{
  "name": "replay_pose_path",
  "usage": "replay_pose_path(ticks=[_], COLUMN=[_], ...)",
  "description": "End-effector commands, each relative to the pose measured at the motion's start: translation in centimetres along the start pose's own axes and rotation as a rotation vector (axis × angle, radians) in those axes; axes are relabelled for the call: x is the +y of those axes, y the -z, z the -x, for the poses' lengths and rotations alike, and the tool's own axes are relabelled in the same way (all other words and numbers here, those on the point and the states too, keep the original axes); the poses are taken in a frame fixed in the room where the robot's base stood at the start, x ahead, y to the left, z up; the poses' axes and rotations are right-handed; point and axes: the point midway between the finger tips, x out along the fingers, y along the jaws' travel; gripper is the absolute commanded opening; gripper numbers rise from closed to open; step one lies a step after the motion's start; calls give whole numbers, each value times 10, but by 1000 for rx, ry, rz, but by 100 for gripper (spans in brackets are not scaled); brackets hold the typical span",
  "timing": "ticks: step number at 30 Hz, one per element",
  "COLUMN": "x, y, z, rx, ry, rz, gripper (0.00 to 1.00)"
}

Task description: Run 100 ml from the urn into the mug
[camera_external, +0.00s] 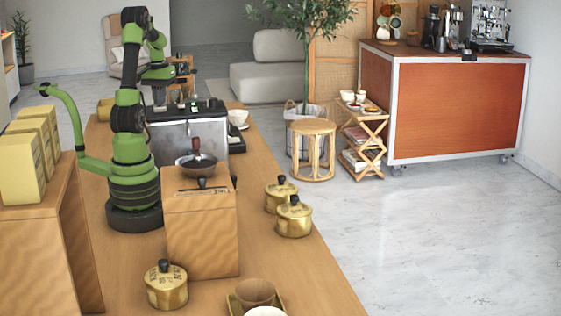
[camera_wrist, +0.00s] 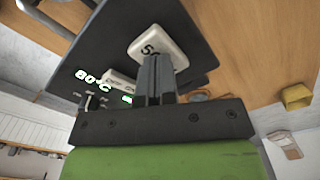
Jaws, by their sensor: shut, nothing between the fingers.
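In the wrist view my gripper (camera_wrist: 156,64) is shut and empty. Its fingertips overlap a white block (camera_wrist: 160,40) marked "50", with any further marking hidden by the fingers; I cannot tell whether they touch it. The block is on a dark panel (camera_wrist: 115,30) with a lit "80°C" readout (camera_wrist: 93,80) and a smaller white label or switch (camera_wrist: 117,78). I cannot clearly pick out the urn's spout or the mug; a white cup (camera_external: 238,117) stands right of the machine.
A wooden block (camera_external: 202,235) with a dark pan (camera_external: 197,165) stands near my base. Lidded brass pots (camera_external: 294,218) stand along the right edge, another (camera_external: 166,287) at the front. Yellow boxes (camera_external: 22,165) stand on a wooden shelf at left.

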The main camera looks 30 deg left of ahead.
Motion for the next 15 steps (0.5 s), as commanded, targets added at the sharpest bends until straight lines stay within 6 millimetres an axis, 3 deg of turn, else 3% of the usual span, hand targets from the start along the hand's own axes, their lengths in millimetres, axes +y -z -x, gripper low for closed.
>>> replay_pose_path(ticks=[15], x=[0], y=[0], z=[-7], rx=[0], ry=[1], rz=[0], gripper=[0])
